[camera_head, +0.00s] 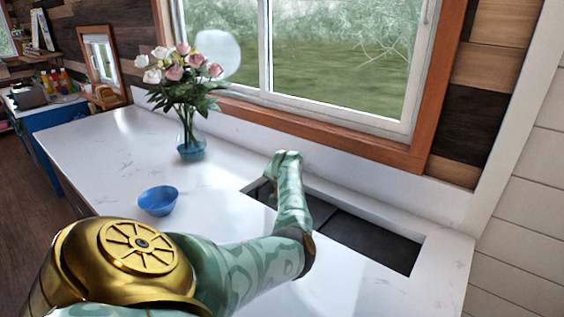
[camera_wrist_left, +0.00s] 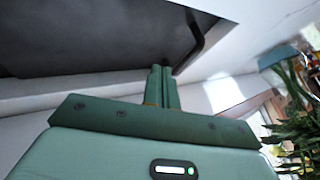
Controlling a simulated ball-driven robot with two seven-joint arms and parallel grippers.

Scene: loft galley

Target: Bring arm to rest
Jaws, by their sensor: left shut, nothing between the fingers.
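My left arm comes in from the lower left in the head view, and its gripper (camera_head: 288,156) is over the back edge of the sink (camera_head: 365,240), near the window. In the left wrist view the two green fingers (camera_wrist_left: 161,88) are together and nothing shows between them. The dark sink basin (camera_wrist_left: 100,35) lies beyond them at the top of that view. My right gripper is in neither view.
A blue bowl (camera_head: 158,200) stands on the white counter (camera_head: 95,150), left of the sink. A glass vase (camera_head: 190,146) of roses stands behind it near the window (camera_head: 335,60). The counter's left part is clear.

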